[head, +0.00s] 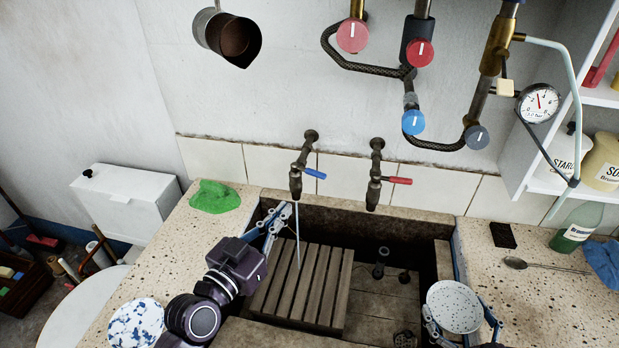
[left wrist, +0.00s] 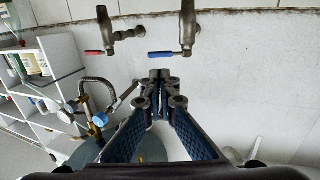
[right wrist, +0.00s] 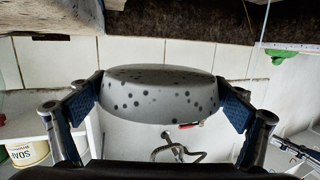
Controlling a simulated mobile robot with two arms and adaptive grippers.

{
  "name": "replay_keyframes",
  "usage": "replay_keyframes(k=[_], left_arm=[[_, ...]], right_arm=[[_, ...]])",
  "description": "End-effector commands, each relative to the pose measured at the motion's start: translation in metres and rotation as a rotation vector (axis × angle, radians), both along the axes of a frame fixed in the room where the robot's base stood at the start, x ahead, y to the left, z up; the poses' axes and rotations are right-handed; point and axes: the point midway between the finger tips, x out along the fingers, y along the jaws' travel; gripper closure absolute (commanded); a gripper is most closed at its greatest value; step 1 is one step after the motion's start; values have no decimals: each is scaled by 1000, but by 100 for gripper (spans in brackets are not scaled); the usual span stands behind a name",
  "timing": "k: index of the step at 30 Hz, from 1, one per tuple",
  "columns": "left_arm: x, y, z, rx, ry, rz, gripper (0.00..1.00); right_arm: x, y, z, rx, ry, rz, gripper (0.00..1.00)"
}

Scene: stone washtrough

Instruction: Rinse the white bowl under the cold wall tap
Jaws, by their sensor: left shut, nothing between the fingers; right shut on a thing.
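The white bowl (head: 454,305) with dark speckles is gripped at its sides by my right gripper (head: 462,318), over the right front of the trough. It fills the middle of the right wrist view (right wrist: 155,98). The cold wall tap (head: 297,180) has a blue lever (head: 315,173), and a thin stream falls from its spout towards the slatted rack. The bowl is well to the right of this stream. My left gripper (head: 286,211) is shut and empty, just below and left of the cold tap. In the left wrist view its fingertips (left wrist: 160,78) meet below the blue lever (left wrist: 164,53).
A red-levered tap (head: 375,182) is right of the cold tap. A wooden slatted rack (head: 302,290) lies in the stone trough. A green cloth (head: 214,197) and blue-speckled dish (head: 137,325) are left; a spoon (head: 540,265) and green bottle (head: 577,229) right.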

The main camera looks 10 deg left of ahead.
Motion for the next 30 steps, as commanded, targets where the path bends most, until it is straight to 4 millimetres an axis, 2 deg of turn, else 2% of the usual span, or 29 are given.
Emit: replay_keyframes(k=[1,9,15,21,30], left_arm=[[10,-3,4,-4,-1,1,100],[60,-18,4,-3,0,0,100],[89,-27,3,-2,2,-1,100],[106,-32,1,0,2,0,100],[110,-34,0,1,2,0,100]], right_arm=[[1,0,8,1,-2,0,35],[0,0,23,1,-2,0,35],[1,0,33,1,-2,0,35],[0,0,37,1,-2,0,35],[1,0,37,1,-2,0,35]])
